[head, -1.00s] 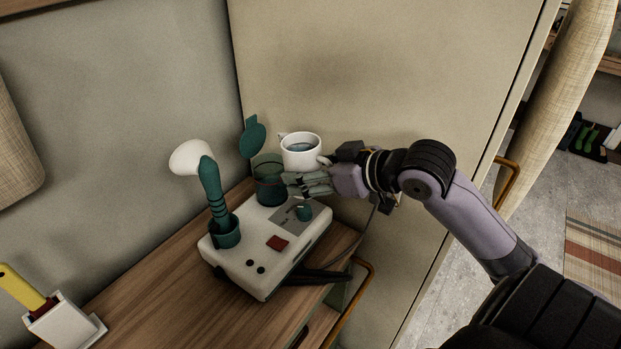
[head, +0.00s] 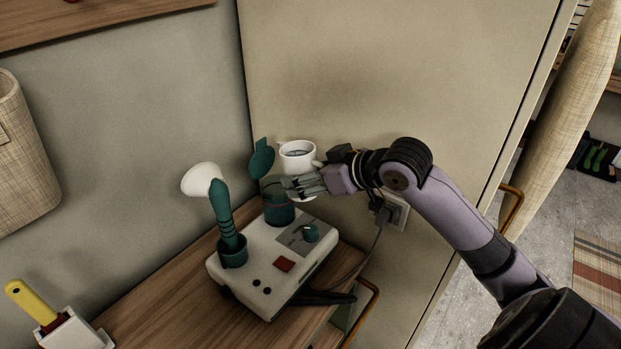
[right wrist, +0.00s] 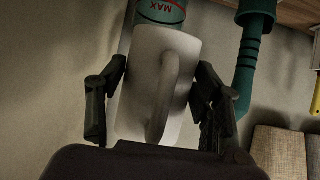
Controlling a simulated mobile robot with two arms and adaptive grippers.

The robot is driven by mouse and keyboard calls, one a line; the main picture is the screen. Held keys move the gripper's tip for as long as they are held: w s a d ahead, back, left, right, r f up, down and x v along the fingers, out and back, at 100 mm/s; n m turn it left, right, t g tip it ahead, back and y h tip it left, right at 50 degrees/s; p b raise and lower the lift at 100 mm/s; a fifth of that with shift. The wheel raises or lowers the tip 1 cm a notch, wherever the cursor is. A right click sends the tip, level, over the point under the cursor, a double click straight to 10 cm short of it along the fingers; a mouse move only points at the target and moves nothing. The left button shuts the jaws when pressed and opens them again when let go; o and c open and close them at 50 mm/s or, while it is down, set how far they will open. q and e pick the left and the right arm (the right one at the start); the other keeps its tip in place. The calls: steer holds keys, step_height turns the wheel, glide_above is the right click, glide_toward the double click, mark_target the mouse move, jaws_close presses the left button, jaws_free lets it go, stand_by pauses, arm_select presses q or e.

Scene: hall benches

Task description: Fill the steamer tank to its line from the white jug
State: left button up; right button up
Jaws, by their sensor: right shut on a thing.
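The white jug (head: 297,149) is held up behind my right gripper (head: 291,185), beside the top of the steamer tank. Some liquid shows inside it. My right gripper is shut on the jug, whose body and handle fill the middle of the right wrist view (right wrist: 183,65). The teal tank (head: 279,212) stands at the back of the white steamer (head: 249,276) with its lid (head: 262,158) raised. The tank's MAX mark and red line show in the right wrist view (right wrist: 160,12). I cannot tell the tank's water level. My left gripper is out of view.
The steamer's teal handle with a white head (head: 203,180) stands upright at its left. A wooden top (head: 175,300) bears the steamer. A yellow-handled brush (head: 32,302) in a white holder stands at lower left. A tall beige panel (head: 400,80) is close behind the jug.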

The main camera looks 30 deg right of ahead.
mark_target(315, 156)
steer(key=shift+w+d+r+p, duration=0.1)
steer(key=shift+w+p, duration=0.1)
steer(key=shift+w, duration=0.35)
steer(key=shift+w+d+r+p, duration=0.1)
steer(key=shift+w+p, duration=0.05)
steer(key=shift+w, duration=0.35)
steer(key=shift+r, duration=0.1)
steer(key=g+p, duration=0.1)
steer(key=p, duration=0.1)
steer(key=r+g+p, duration=0.1)
steer(key=p, duration=0.1)
steer(key=shift+s+d, duration=0.1)
steer(key=shift+s, duration=0.1)
steer(key=shift+f, duration=0.2)
steer(key=shift+b, duration=0.3)
steer(key=shift+s+r+h+p, duration=0.1)
steer(key=shift+r+h+p, duration=0.2)
steer(key=shift+p, duration=0.7)
steer(key=shift+s+r+g+p, duration=0.15)
steer(key=shift+r+g+p, duration=0.5)
steer(key=shift+p, duration=3.35)
stand_by(0.7)
